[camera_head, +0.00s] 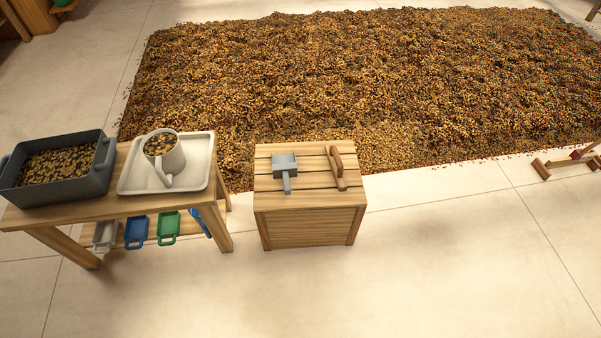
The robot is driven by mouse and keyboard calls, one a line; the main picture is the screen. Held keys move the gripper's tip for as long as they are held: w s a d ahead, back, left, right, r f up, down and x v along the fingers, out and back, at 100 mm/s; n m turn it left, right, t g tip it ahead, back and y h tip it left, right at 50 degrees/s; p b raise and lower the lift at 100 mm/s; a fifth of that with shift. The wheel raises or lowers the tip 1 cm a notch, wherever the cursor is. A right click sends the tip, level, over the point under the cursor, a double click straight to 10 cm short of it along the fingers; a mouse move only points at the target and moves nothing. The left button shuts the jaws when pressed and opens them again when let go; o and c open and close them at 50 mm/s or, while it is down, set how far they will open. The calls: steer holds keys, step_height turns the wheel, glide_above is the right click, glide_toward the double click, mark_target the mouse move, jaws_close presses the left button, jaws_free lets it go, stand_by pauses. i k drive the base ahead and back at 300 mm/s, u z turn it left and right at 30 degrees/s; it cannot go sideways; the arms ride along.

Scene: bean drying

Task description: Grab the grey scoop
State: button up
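A grey scoop (285,163) with a square head and a short straight handle lies on top of the wooden crate (312,224), left of centre. Its handle points toward the front of the crate. A tool with a brown wooden handle (337,160) lies beside it on the right, apart from it. A paler grey scoop-like item (104,236) shows at the low shelf of the wooden table. My gripper is not in view.
The wooden table (120,206) holds a dark bin of beans (62,190) and a white tray (205,160) with a white bean-filled cup (172,158). Blue (136,231) and green (168,227) items sit below. Beans (370,80) cover the floor behind. Floor in front is clear.

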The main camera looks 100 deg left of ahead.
mark_target(284, 167)
steer(key=u, duration=0.3)
steer(key=i, duration=0.4)
steer(key=u, duration=0.65)
steer(key=k, duration=0.2)
steer(key=u, duration=2.15)
steer(key=k, duration=0.2)
steer(key=u, duration=1.65)
